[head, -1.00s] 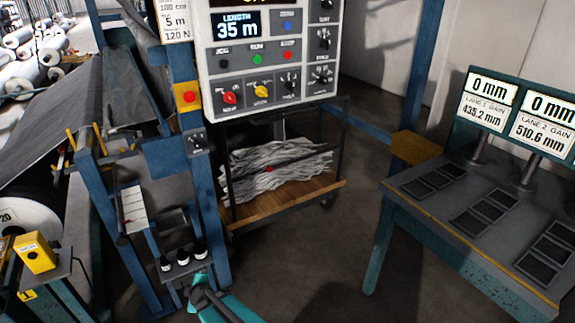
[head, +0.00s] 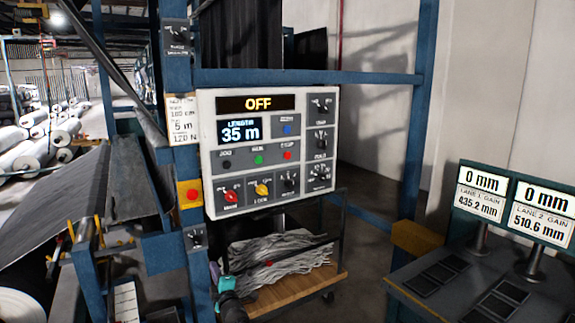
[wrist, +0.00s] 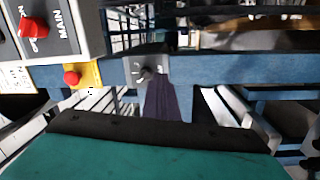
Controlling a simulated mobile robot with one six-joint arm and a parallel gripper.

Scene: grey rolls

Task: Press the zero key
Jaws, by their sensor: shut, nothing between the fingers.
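The control panel (head: 268,150) stands upright in the middle of the head view. A blue button (head: 287,129) sits in its own box at the panel's upper middle, right of the 35 m length display (head: 240,131); its small label is too blurred to read surely. My gripper (head: 214,270) is low in the head view, below the panel and well away from the blue button. In the wrist view its dark fingers (wrist: 162,90) are together and empty. That view shows only a panel corner with a red knob (wrist: 34,27); the blue button is out of it.
A blue post carries a red button on a yellow box (head: 189,193) and a small switch plate (head: 195,237), close to my gripper. A cart (head: 285,290) with grey scraps stands beneath the panel. A desk with key pads (head: 440,268) and two displays is at the right.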

